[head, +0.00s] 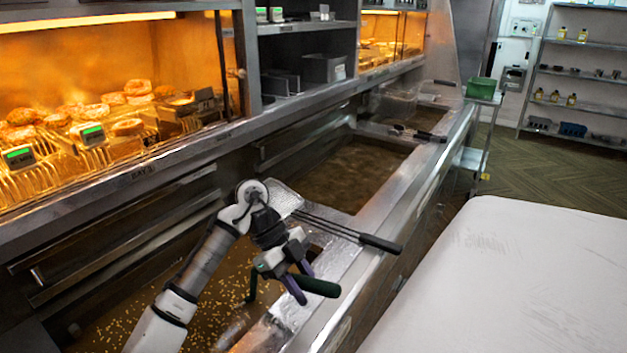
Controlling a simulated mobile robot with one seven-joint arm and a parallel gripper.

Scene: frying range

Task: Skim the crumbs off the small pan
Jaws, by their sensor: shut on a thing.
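My gripper (300,279), with purple fingers, is shut on a dark green handle (321,287) above the front metal ledge of the fryer. The handle looks like a skimmer's; its head cannot be made out clearly. The near pan (205,305) holds brown oil with many yellow crumbs scattered over it, partly hidden by my arm. The middle pan (355,172) holds brown oil with no clear crumbs. A farther pan (425,118) lies beyond it. I cannot tell from the picture which one is the small pan.
A black-handled tool (380,243) lies across the divider beside my gripper, its handle past the front edge. Another dark tool (428,136) lies farther back. Heated shelves with food (85,120) line the left. A white surface (500,285) fills the lower right.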

